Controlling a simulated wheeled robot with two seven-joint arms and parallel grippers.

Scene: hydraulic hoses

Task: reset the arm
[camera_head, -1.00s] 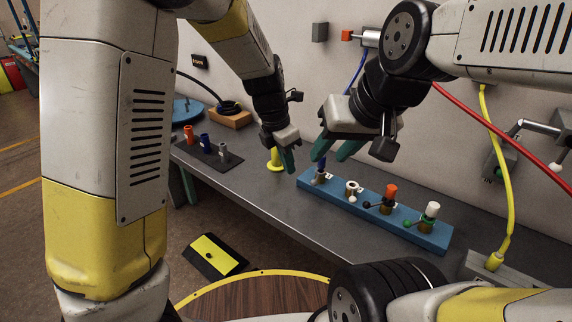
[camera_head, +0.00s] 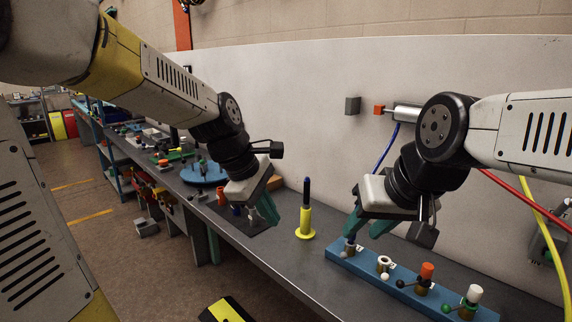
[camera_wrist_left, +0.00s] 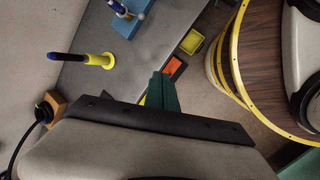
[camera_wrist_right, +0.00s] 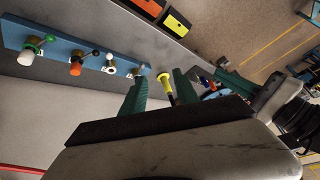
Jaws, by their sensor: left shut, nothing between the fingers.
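My left gripper (camera_head: 268,210) is shut and empty, above the bench to the left of a yellow stand (camera_head: 306,225). A dark blue rod (camera_head: 306,192) stands upright in the stand, apart from both grippers. In the left wrist view the green fingers (camera_wrist_left: 161,92) are together, with the stand (camera_wrist_left: 103,60) off to the upper left. My right gripper (camera_head: 368,222) is over the left end of a blue rack (camera_head: 362,268). In the right wrist view its green fingers (camera_wrist_right: 160,92) are apart, with nothing clearly held between them.
The rack carries several fittings, including an orange one (camera_head: 427,271) and a white one (camera_head: 473,293). A dark mat with small coloured fittings lies behind my left gripper. A wall cylinder (camera_head: 407,113) has a blue hose. Red and yellow hoses hang at the right.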

